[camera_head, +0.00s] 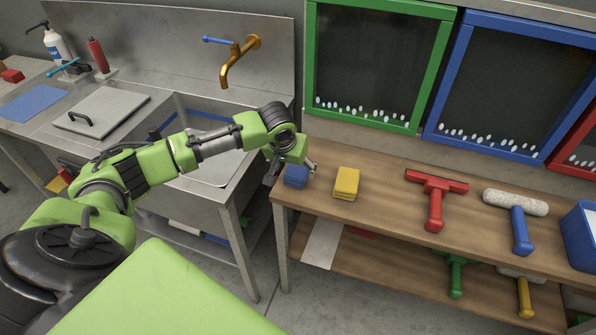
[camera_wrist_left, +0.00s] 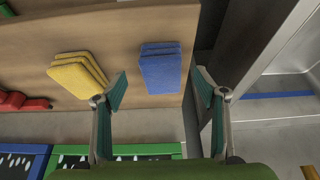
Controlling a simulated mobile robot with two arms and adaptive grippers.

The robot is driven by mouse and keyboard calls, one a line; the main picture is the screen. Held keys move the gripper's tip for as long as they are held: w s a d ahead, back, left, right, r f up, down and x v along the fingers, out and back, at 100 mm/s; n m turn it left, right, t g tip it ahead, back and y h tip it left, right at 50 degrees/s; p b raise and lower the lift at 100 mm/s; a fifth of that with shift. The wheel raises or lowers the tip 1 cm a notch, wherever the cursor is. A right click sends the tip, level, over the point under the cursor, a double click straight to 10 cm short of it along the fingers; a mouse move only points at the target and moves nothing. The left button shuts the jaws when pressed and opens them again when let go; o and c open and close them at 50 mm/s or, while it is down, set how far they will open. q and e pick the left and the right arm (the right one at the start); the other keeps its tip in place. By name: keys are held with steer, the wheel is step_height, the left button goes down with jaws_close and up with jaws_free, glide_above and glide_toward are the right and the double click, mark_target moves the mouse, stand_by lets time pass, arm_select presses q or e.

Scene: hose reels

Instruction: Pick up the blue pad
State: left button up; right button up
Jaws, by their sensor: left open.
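The blue pad (camera_head: 295,177) sits at the left end of the wooden bench top, partly hidden by my left gripper in the head view. In the left wrist view it is a small stack of blue pads (camera_wrist_left: 161,70), lying just beyond and between my fingertips. My left gripper (camera_head: 293,168) is open and empty, close over the blue pads. Its two fingers show apart in the left wrist view (camera_wrist_left: 161,91), with the blue pads not between the jaws' inner faces. My right gripper is not in view.
A stack of yellow pads (camera_head: 346,183) lies right beside the blue ones. A red squeegee (camera_head: 435,198) and a roller with a blue handle (camera_head: 519,219) lie farther right on the bench (camera_head: 390,176). The metal sink (camera_head: 222,165) stands left, across a narrow gap.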

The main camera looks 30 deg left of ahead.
mark_target(295, 173)
arm_select(q)
steer(key=shift+p+x, duration=0.5)
steer(key=shift+x, duration=2.1)
steer(key=shift+a+r, duration=0.1)
steer(key=shift+a, duration=0.05)
steer(key=c, duration=1.2)
